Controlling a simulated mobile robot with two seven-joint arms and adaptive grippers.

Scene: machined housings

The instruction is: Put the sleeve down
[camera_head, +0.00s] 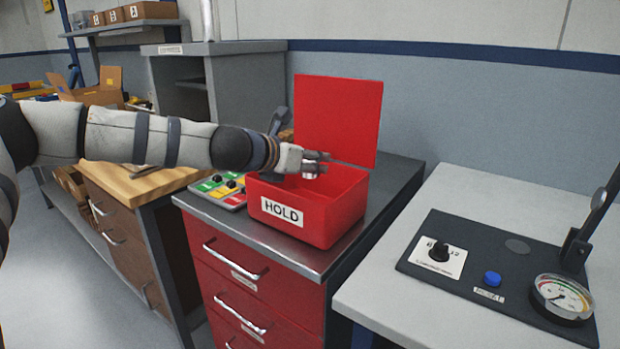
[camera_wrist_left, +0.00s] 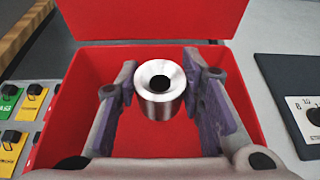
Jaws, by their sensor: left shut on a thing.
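The sleeve (camera_wrist_left: 160,92) is a shiny metal cylinder with a dark bore, seen from above in the left wrist view. My left gripper (camera_head: 320,162) is shut on it, with a purple-padded finger on each side. In the head view, the gripper is over the open red box (camera_head: 345,215) marked HOLD, and the fingers mostly hide the sleeve. The box floor shows bare red around the sleeve in the wrist view. I cannot tell the exact height above the floor. My right gripper is not in view.
The box's raised red lid (camera_head: 338,115) stands behind the gripper. A panel with coloured switches (camera_head: 222,190) lies left of the box. On the right bench, a dark plate (camera_head: 450,235) carries a knob, a blue button and a gauge (camera_head: 561,297).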

